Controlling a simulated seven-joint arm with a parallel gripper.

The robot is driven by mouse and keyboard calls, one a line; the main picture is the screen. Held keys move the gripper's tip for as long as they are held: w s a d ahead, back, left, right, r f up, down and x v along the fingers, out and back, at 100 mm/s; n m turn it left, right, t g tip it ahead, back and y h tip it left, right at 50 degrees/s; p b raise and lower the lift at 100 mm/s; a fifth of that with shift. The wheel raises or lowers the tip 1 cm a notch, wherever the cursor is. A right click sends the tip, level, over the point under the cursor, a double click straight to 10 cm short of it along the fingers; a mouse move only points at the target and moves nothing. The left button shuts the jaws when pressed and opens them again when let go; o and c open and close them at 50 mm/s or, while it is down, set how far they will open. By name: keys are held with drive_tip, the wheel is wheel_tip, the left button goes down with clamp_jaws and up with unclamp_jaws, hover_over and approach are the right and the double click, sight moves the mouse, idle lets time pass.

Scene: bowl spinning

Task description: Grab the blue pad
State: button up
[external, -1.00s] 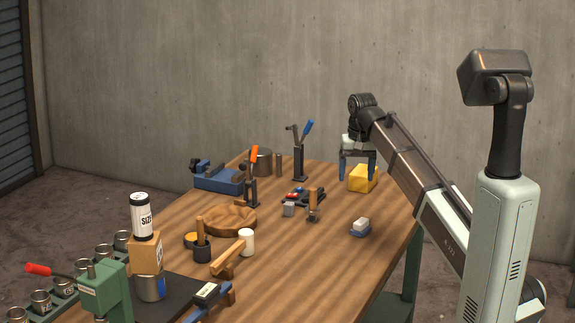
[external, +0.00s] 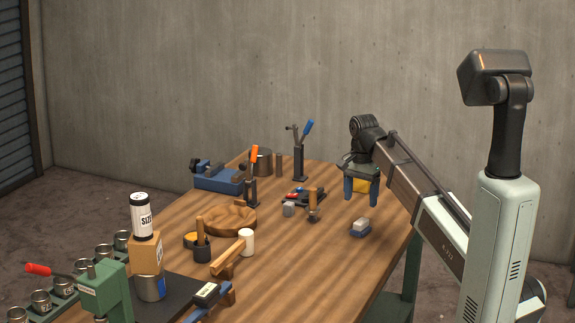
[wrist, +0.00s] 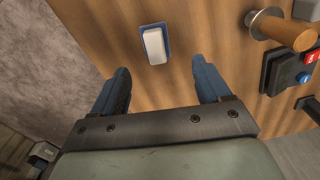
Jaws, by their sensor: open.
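The blue pad (external: 359,233) lies flat on the table near its right edge, with a pale grey-white block (external: 362,224) on top of it. In the wrist view the blue pad (wrist: 144,29) shows as a thin blue border around the white block (wrist: 154,46). My gripper (external: 361,202) is open and empty, above the table and behind the pad in the external view. In the wrist view my gripper's two blue fingers (wrist: 160,78) are spread apart, and the pad lies beyond their tips, roughly between them.
The table's right edge is close to the pad. Wood around the pad is bare.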

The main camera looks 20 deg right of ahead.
sight(361, 221)
drive_tip(key=shift+f, duration=1.65)
drive_tip(key=f, duration=0.4)
drive_tip(key=shift+s+d, duration=0.15)
drive_tip(key=shift+s, duration=0.2)
drive_tip(key=shift+f, duration=0.55)
drive_tip(key=shift+c, duration=0.4)
drive_tip(key=c, duration=1.1)
